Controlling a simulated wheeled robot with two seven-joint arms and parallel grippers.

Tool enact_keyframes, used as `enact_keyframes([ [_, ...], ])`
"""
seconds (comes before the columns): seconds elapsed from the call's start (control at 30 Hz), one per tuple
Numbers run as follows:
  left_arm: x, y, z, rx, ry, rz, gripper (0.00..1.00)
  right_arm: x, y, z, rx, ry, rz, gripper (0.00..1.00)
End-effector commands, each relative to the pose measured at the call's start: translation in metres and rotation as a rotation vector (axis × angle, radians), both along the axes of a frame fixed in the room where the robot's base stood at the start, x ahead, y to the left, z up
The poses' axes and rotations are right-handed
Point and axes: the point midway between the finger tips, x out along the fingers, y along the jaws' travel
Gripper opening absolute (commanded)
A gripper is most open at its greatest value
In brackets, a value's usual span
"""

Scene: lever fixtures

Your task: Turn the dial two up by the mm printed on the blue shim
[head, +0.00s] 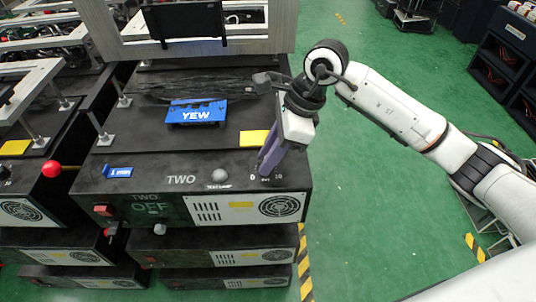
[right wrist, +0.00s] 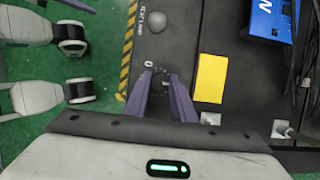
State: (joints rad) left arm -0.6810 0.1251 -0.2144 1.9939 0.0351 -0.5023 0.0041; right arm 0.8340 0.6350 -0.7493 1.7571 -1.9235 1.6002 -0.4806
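The blue shim (head: 118,172) is a small blue piece lying flat at the left of the top of the black fixture marked TWO; its print looks like 1 mm but is tiny. Dial two (head: 265,179) sits at the fixture's front right corner, with a 0 and a 10 beside it. My right gripper (head: 268,167) points down over this dial, its purple fingers hiding most of it. In the right wrist view the fingers stand apart on either side of the dial (right wrist: 160,86); contact with it cannot be made out. My left gripper is out of view.
A grey round knob (head: 219,175) labelled test lamp stands left of the dial. A red ball lever (head: 52,169) stands at left.

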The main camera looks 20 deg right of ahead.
Motion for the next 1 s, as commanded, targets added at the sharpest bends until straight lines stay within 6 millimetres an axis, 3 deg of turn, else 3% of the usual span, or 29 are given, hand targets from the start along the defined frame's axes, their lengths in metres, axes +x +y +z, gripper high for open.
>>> enact_keyframes([
  [0.17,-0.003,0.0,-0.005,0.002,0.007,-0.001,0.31,0.0,0.0,0.0,-0.001,-0.001,-0.054,0.01],
  [0.5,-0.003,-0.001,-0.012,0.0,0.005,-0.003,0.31,-0.002,0.0,0.0,-0.002,-0.002,-0.318,0.01],
  [0.87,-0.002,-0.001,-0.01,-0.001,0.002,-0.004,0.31,-0.001,0.0,0.001,0.0,-0.001,-0.352,0.01],
  [0.9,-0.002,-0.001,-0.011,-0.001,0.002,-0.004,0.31,-0.001,0.0,0.001,0.0,-0.001,-0.352,0.25],
  [1.0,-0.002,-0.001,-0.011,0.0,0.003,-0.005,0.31,-0.001,0.0,0.001,0.0,-0.001,-0.351,0.41],
])
